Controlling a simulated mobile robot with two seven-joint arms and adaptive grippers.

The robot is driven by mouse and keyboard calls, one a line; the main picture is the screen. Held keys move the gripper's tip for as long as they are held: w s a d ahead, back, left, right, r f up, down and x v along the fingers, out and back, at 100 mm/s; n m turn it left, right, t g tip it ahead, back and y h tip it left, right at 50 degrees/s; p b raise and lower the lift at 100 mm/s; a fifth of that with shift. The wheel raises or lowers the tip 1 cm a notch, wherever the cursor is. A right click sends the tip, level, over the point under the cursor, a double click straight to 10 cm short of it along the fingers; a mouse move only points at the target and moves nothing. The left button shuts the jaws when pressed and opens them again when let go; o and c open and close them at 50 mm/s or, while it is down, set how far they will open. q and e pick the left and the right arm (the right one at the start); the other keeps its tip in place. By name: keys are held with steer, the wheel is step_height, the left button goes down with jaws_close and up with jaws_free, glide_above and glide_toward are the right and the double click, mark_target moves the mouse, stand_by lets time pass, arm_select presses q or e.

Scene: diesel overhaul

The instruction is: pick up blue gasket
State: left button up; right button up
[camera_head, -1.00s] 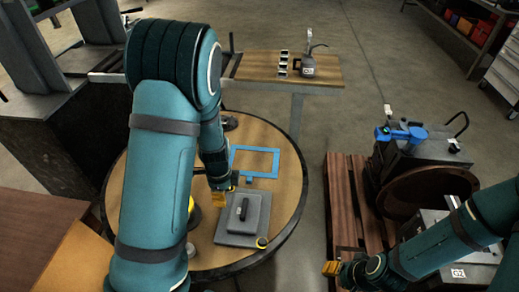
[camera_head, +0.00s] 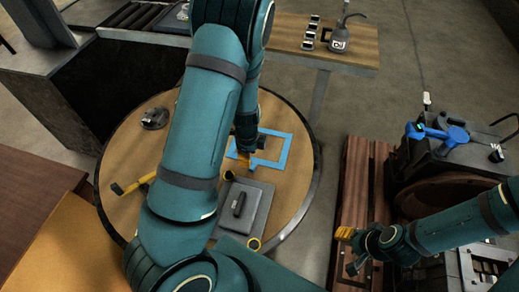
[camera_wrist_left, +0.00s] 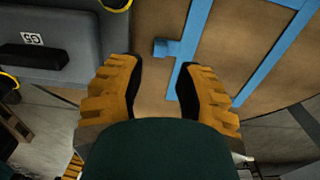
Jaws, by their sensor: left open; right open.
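The blue gasket (camera_head: 286,150) is a flat rectangular frame lying on the round wooden table. In the left wrist view its bars (camera_wrist_left: 277,56) cross the upper right, with a small tab (camera_wrist_left: 166,47) sticking out beside the nearer bar. My left gripper (camera_head: 258,158) is over the gasket's near side in the head view. In the left wrist view its yellow fingers (camera_wrist_left: 157,78) are apart and empty, the right finger overlapping the nearer bar. Contact cannot be told. My right gripper (camera_head: 346,240) is open and empty, above the slatted wooden pallet.
A grey square part with a black handle (camera_head: 239,204) lies near the gasket on the round table (camera_head: 132,142). A yellow-handled tool (camera_head: 138,183) is at left. A bench with an oil can (camera_head: 340,40) stands behind. Machinery with a blue tool (camera_head: 452,135) stands right.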

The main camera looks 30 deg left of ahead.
mark_target(252, 167)
arm_select(q)
steer(key=f, duration=0.2)
steer(key=f+b, duration=0.1)
steer(key=f, duration=0.2)
steer(key=d+f+b, duration=0.1)
steer(key=f, duration=0.1)
steer(key=shift+w+f, duration=0.15)
steer(key=shift+f, duration=0.15)
steer(key=shift+r, duration=0.1)
jaws_close()
